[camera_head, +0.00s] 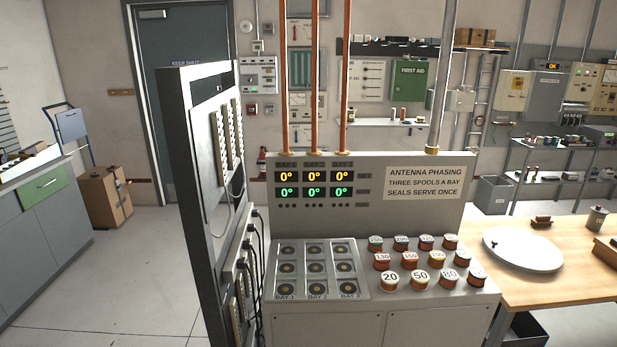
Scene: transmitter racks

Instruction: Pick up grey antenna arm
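No thing in the head view can be told for sure as the grey antenna arm. A grey upright pole (443,80) rises from the right end of the antenna phasing console (365,215), beside three copper pipes (345,75); I cannot tell whether it is the arm. A wooden table (515,288) at the right bears a white round dish (523,249), a small dark brown piece (541,222) and a grey canister (597,219). My gripper is not in view.
The console holds several numbered copper spools (420,282) and a panel of round sockets (317,268). A tall dark rack (195,200) with hanging cables stands left of it. Cardboard boxes (104,198) stand by the grey-blue door (187,95). The floor at left is clear.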

